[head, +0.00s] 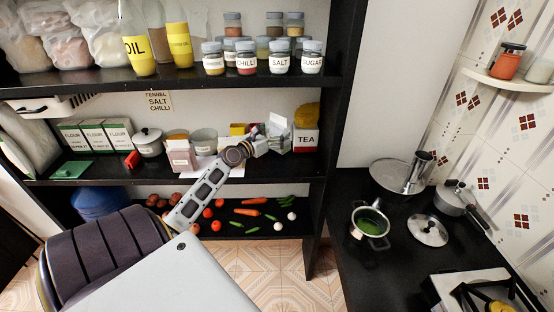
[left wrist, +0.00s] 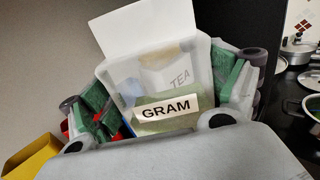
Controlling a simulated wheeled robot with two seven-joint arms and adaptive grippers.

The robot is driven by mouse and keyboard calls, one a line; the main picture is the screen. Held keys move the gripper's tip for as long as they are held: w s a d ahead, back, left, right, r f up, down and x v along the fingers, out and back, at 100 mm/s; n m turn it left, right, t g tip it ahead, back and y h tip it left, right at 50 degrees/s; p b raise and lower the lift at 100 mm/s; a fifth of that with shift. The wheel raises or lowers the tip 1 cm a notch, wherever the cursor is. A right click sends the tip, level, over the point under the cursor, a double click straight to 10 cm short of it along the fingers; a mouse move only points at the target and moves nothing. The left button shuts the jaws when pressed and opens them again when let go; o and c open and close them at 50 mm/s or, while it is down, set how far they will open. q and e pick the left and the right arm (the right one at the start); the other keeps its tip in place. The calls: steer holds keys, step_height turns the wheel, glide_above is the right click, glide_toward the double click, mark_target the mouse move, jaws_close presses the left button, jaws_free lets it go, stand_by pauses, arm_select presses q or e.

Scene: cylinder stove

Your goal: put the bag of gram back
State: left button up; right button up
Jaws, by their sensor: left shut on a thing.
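The bag of gram (left wrist: 165,110) is greenish with a white label reading GRAM. It lies between the two green-padded fingers of my left gripper (left wrist: 168,100) in the left wrist view, and the gripper is shut on it. In the head view my left gripper (head: 262,144) is at the middle shelf (head: 215,177), just left of the white and red TEA box (head: 304,140). The pale bag (head: 279,124) shows partly there, at the fingers. Its underside is hidden, so I cannot tell whether it touches the shelf. My right gripper is not in view.
Left along the middle shelf stand FLOUR boxes (head: 88,135) and a white lidded pot (head: 148,142). Jars (head: 247,62) and oil bottles (head: 138,45) fill the upper shelf. Vegetables lie on the lower shelf. Right is a black counter with a green-filled pot (head: 371,222).

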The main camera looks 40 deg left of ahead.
arm_select(q)
step_height(320, 180, down, 4)
steer(key=shift+f+b, duration=0.25)
steer(key=shift+b, duration=0.65)
steer(key=shift+f, duration=0.5)
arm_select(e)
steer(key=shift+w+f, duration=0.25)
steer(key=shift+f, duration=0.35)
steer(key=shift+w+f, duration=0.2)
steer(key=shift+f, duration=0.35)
arm_select(q)
steer(key=shift+f+b, duration=1)
steer(key=shift+f, duration=0.85)
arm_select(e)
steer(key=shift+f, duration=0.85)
arm_select(q)
steer(key=shift+f, duration=0.15)
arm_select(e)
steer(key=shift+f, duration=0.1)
arm_select(q)
steer(key=o, duration=0.9)
